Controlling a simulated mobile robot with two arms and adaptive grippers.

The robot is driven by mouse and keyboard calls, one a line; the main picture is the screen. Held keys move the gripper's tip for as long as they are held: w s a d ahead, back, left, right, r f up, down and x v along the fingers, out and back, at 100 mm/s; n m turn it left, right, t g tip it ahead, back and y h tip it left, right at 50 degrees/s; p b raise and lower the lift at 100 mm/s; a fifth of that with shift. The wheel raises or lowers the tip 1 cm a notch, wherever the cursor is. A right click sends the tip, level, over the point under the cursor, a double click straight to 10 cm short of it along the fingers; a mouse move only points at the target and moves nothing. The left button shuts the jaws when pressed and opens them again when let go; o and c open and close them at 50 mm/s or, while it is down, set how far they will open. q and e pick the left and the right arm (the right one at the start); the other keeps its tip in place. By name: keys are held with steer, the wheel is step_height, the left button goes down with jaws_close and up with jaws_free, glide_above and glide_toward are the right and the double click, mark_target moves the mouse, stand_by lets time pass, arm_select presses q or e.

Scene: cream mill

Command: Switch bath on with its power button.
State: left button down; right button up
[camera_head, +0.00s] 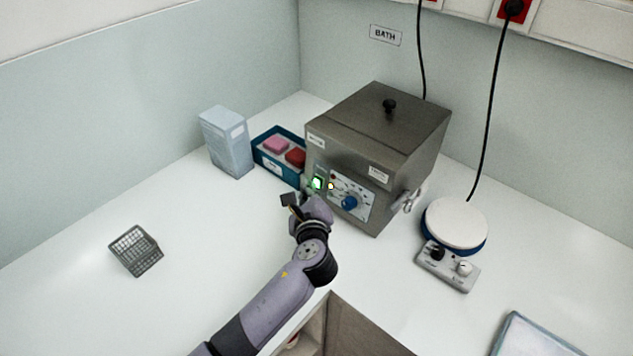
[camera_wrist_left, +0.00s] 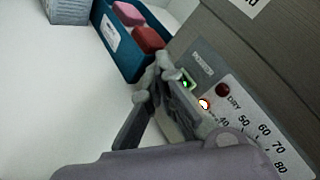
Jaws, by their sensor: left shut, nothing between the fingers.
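The bath (camera_head: 358,133) is a grey metal box with a black-knobbed lid, under a wall sign reading BATH. The power button (camera_head: 316,184) glows green at the left of its front panel, and it also shows lit in the left wrist view (camera_wrist_left: 186,84). An orange-white lamp (camera_head: 331,186) glows beside it. My left gripper (camera_head: 306,197) is shut and empty, close in front of the panel by the button. In the left wrist view its fingertips (camera_wrist_left: 160,76) are just left of the button; whether they touch the panel I cannot tell. My right gripper is out of view.
A blue bin (camera_head: 262,159) with pink and red items stands left of the bath, near a pale box (camera_head: 226,142). A hotplate stirrer (camera_head: 455,224) stands at the right. A wire basket (camera_head: 136,251) sits at the left. The counter between is clear.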

arm_select(q)
steer(key=s+a+p, duration=0.1)
steer(key=s+a, duration=0.1)
steer(key=s+a+r+p, duration=0.1)
steer(key=s+a+p, duration=0.1)
steer(key=shift+p, duration=0.3)
steer(key=shift+f, duration=0.1)
stand_by(0.4)
